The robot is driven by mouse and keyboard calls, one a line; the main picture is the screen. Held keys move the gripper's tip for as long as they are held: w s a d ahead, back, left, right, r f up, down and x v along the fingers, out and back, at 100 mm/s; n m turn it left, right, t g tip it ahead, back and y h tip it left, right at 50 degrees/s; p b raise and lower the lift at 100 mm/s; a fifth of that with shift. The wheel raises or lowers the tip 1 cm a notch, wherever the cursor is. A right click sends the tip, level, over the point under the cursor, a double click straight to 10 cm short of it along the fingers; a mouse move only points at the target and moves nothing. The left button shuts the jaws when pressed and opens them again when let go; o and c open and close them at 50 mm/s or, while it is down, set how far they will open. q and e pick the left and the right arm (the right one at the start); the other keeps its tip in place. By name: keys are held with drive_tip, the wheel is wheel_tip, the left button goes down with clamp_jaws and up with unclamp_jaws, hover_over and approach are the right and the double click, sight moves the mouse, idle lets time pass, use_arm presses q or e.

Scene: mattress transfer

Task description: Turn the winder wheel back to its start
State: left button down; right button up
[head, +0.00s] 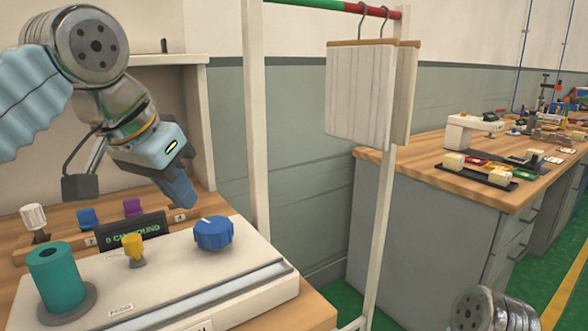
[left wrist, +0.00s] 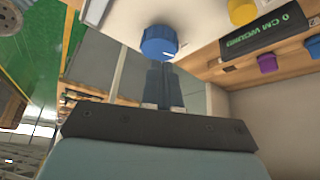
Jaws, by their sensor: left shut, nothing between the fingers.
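The winder's white housing (head: 165,268) stands on a wooden bench at the lower left. A ribbed blue wheel (head: 213,233) with a white mark sits on its top; the wheel also shows in the left wrist view (left wrist: 158,42). A dark display (left wrist: 262,36) behind it reads "0 CM WOUND". My left gripper (head: 187,200) is shut and empty, with its fingers pointing down, just behind and left of the wheel in the head view. In the left wrist view its fingertips reach the wheel's edge; I cannot tell whether they touch. My right gripper is out of view.
A teal spool (head: 56,275) and a yellow knob (head: 133,250) stand left of the wheel. A white, a blue and a purple knob (head: 133,207) line the rear strip. A rack with hanging panels (head: 358,95) stands to the right, before another bench (head: 425,172).

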sight(214, 236)
use_arm(q)
drive_tip(key=f+b, duration=0.1)
drive_tip(key=f, duration=0.1)
drive_tip(key=a+f+b, duration=0.1)
drive_tip(key=f, duration=0.1)
drive_tip(key=w+f+b, duration=0.1)
drive_tip(key=f, duration=0.1)
drive_tip(key=shift+a+f, duration=0.3)
drive_tip(key=shift+f, duration=0.05)
idle(0.5)
drive_tip(key=shift+s+d, duration=0.1)
drive_tip(key=shift+d, duration=0.1)
drive_tip(key=shift+s+d+r+p, duration=0.1)
drive_tip(key=shift+s+d+p, duration=0.3)
drive_tip(key=shift+d, duration=0.2)
drive_tip(key=shift+s+d, duration=0.15)
drive_tip(key=shift+d, duration=0.1)
